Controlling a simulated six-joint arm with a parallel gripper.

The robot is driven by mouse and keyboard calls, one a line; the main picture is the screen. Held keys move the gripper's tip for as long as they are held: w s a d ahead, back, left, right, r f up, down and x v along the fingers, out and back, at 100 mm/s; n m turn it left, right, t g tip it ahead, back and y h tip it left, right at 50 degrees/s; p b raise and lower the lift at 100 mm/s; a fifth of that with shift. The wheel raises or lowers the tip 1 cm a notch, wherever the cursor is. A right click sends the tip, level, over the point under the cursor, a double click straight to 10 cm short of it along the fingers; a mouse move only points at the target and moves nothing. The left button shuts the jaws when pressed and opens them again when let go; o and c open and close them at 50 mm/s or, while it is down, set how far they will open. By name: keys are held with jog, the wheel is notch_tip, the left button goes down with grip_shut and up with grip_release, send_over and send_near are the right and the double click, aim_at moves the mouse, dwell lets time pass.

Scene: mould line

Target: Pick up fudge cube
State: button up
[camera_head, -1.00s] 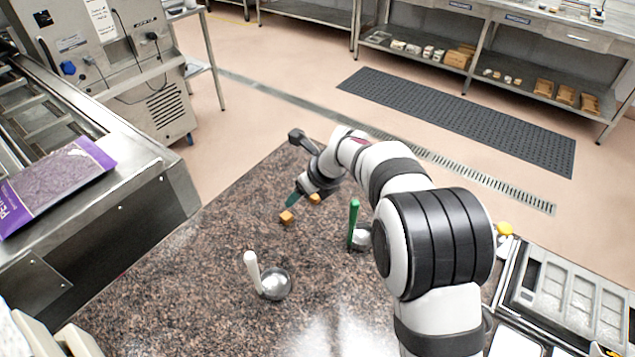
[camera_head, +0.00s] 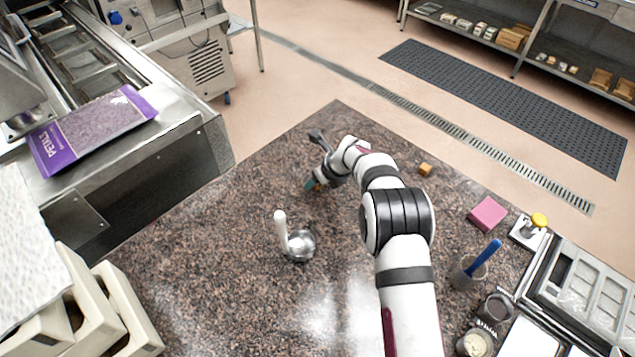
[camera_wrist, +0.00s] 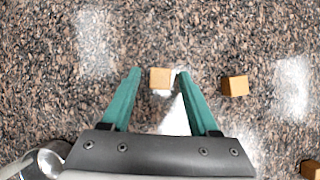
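In the wrist view, a tan fudge cube (camera_wrist: 160,78) lies on the speckled counter, framed between the tips of my gripper's teal fingers (camera_wrist: 159,73). The fingers are open, with a gap on each side of the cube. How high the tips are above the counter I cannot tell. A second tan cube (camera_wrist: 235,86) lies to the right, outside the fingers, and a third cube (camera_wrist: 310,168) is at the lower right edge. In the head view, my gripper (camera_head: 312,185) points down at the counter's far part; one cube (camera_head: 425,169) shows right of my arm. The framed cube is hidden there.
A metal ladle with a white handle (camera_head: 300,245) stands nearer on the counter. To the right are a pink block (camera_head: 487,214), a blue-handled tool (camera_head: 485,255) in a cup, and a yellow-topped item (camera_head: 539,220). The counter left of my gripper is clear.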

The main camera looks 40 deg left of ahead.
grip_shut()
